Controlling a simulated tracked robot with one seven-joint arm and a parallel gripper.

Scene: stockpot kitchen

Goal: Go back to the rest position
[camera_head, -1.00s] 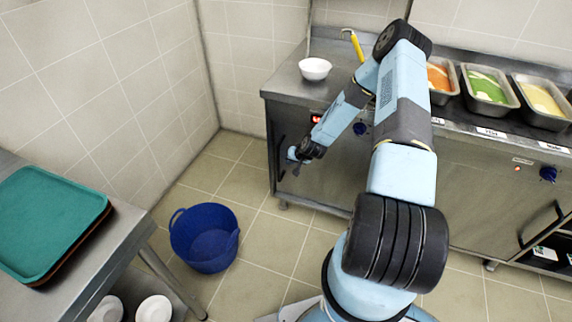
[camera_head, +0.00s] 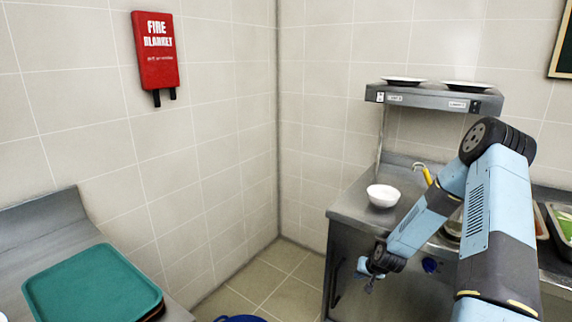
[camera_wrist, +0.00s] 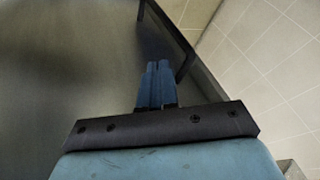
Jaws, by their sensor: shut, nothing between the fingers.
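My gripper (camera_head: 371,286) hangs in front of the steel counter's front face in the head view, below the level of the counter top. In the wrist view my gripper (camera_wrist: 158,68) shows its two blue fingers together, shut with nothing between them. Beyond the fingers are a dark steel panel and a dark handle bar (camera_wrist: 168,28). My arm is bent, with the forearm sloping down to the left.
The steel counter (camera_head: 345,212) holds a white bowl (camera_head: 383,196) and a ladle with a yellow handle (camera_head: 427,175). A shelf (camera_head: 420,96) with plates stands above. A teal tray (camera_head: 90,285) lies on the left table. A blue tub (camera_head: 240,319) is on the floor. A red fire blanket (camera_head: 157,50) hangs on the wall.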

